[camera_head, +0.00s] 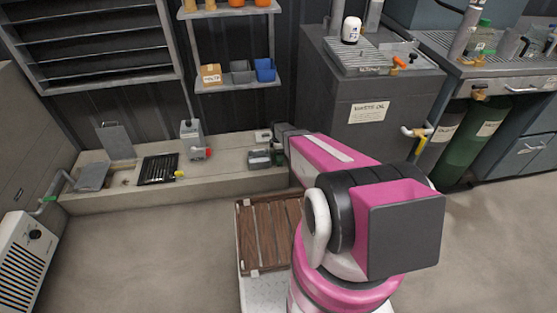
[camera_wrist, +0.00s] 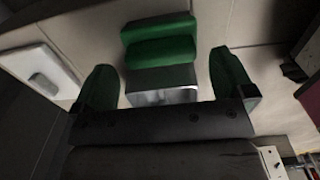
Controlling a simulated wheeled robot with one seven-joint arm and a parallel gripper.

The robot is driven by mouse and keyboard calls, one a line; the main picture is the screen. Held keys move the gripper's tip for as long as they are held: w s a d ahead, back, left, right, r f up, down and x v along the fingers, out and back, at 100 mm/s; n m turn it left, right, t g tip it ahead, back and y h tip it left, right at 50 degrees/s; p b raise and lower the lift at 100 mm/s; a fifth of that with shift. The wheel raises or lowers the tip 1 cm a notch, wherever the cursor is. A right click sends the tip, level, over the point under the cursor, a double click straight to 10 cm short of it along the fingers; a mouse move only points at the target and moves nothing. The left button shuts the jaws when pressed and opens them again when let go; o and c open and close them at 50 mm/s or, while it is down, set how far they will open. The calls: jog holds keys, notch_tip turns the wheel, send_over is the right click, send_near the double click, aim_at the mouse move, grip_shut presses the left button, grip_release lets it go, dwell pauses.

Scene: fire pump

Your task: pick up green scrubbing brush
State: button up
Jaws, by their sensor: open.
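The green scrubbing brush (camera_wrist: 160,42) appears in the wrist view as a green two-part block on the pale tiled ledge, just beyond the fingertips. A shiny grey metal piece (camera_wrist: 163,86) lies between it and my gripper body. My gripper (camera_wrist: 164,76) is open, with one green-tipped finger on each side of the metal piece. The brush is apart from both fingers. In the head view my pink arm hides most of the gripper at the ledge; a small dark green patch shows there, and I cannot tell what it belongs to.
The concrete ledge (camera_head: 226,157) runs along the wall, with a small grey item (camera_head: 259,159) beside my gripper. A white plate (camera_wrist: 40,70) lies left in the wrist view. The waste oil cabinet (camera_head: 368,112) stands right of the ledge. A wooden slatted crate (camera_head: 262,237) sits below.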

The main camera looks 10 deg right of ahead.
notch_tip(320, 180, down, 5)
jog(key=shift+r, duration=0.2)
jog(key=shift+c, duration=0.3)
jog(key=c, duration=0.6)
jog(key=shift+r, duration=0.1)
notch_tip(320, 180, up, 10)
jog(key=shift+f, duration=0.1)
